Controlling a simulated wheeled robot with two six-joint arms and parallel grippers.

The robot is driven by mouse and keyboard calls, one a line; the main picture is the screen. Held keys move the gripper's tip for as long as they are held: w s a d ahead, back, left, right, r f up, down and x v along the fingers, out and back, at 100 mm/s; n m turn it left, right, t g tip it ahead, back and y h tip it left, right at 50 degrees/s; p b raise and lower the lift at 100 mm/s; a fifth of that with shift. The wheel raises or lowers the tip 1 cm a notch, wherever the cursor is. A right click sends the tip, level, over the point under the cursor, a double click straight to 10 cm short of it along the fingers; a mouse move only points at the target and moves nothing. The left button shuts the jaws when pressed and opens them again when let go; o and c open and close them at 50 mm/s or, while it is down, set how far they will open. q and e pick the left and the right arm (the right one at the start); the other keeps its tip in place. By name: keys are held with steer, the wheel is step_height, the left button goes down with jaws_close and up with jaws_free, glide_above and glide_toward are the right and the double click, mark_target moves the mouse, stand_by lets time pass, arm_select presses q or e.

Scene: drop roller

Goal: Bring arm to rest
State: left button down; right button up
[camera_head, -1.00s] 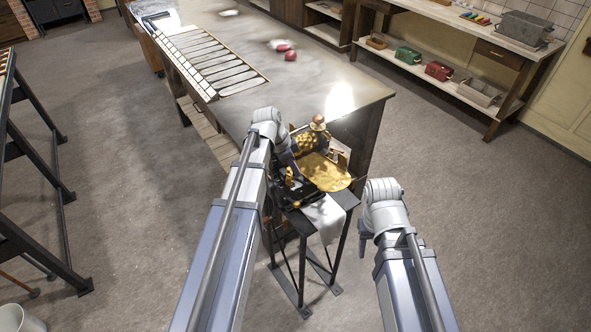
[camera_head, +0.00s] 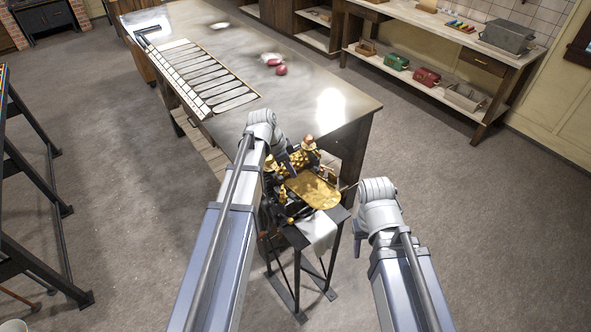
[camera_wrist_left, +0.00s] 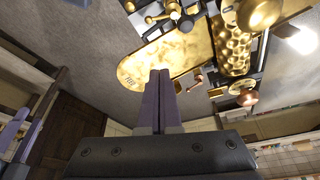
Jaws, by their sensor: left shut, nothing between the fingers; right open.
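The drop roller machine, with brass rollers (camera_head: 296,160) and a gold oval tray (camera_head: 318,192), sits on a small dark stand in the head view. My left gripper (camera_head: 293,168) is over the machine's left part, partly hidden by its own wrist. In the left wrist view its two dark fingers (camera_wrist_left: 162,76) are shut together with nothing between them. The gold tray (camera_wrist_left: 165,55) and a dimpled brass roller (camera_wrist_left: 235,48) show beyond the fingertips. My right gripper (camera_head: 358,245) hangs open and empty to the right of the stand, mostly hidden by its wrist.
A long table (camera_head: 290,105) with a slotted rack (camera_head: 212,82) and red lumps (camera_head: 280,70) stands behind the machine. The floor right of the stand is clear.

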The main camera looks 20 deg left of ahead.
arm_select(q)
steer(key=shift+v, duration=0.75)
arm_select(e)
steer(key=shift+r, duration=0.7)
